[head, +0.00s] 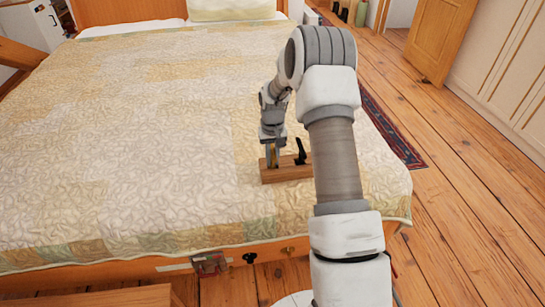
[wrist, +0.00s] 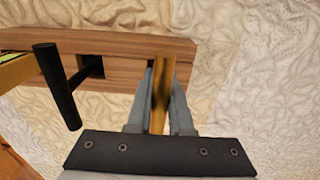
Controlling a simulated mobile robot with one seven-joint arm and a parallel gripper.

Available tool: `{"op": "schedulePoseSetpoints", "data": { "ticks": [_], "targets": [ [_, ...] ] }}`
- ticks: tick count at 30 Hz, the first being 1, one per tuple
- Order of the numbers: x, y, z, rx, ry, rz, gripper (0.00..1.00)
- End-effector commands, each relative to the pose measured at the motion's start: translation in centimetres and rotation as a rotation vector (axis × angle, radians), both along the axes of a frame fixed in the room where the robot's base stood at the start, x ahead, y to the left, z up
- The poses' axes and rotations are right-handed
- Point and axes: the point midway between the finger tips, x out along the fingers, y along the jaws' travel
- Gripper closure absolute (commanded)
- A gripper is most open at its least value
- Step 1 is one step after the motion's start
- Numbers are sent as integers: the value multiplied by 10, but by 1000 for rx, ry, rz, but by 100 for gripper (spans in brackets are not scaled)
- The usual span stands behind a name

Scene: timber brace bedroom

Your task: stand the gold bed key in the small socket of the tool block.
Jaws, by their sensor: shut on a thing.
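The tool block (head: 285,174), a long wooden piece, lies on the quilt near the bed's foot; it also crosses the top of the wrist view (wrist: 120,48). A black T-shaped tool (head: 300,152) stands in the block's dark square hole; its bar shows at left in the wrist view (wrist: 55,85). My gripper (head: 272,162) points down over the block's left part in the head view. In the wrist view its grey fingers are shut on the gold bed key (wrist: 160,90).
The bed's quilt (head: 140,130) is clear and wide to the left of the block. The wooden bed frame (head: 130,268) runs along the front, with dark hardware (head: 210,263) on it. Plank floor (head: 460,220) is open at the right.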

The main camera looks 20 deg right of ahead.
Motion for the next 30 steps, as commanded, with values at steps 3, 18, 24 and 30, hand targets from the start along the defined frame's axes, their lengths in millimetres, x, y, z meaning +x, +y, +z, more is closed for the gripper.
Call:
{"op": "schedulePoseSetpoints", "data": {
  "ticks": [3, 18, 24, 30],
  "targets": [
    [0, 0, 0, 0, -1, 0, 100],
    [0, 0, 0, 0, -1, 0, 46],
    [0, 0, 5, 0, -1, 0, 46],
    [1, 0, 38, -2, -5, 1, 46]
  ]
}}
